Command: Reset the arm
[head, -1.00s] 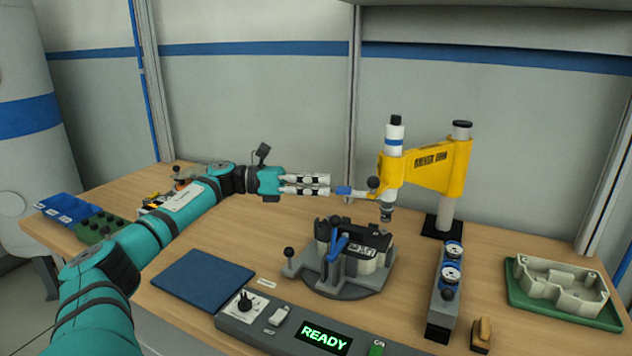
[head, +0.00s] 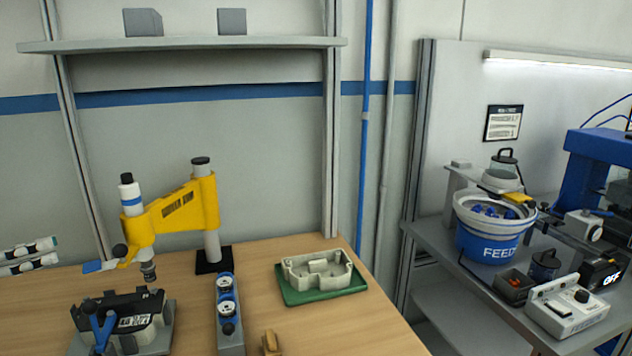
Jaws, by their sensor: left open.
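My left gripper (head: 28,256) shows at the left edge of the head view, its two fingers pointing right with a gap between them. It is open and nothing shows between the fingers. The rest of the left arm is out of the picture. The yellow press (head: 178,213) stands to the right of the gripper, and its blue-handled lever (head: 97,266) ends a short way from the fingertips. I cannot tell whether they touch, but a gap shows in the picture. My right gripper is not in view.
A grey fixture with a black and white part (head: 131,312) sits below the press. A gauge block (head: 228,320) and a green tray (head: 297,295) with a pale housing (head: 316,268) are to the right. A blue feeder bowl (head: 487,245) and control box (head: 566,310) stand on a separate bench.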

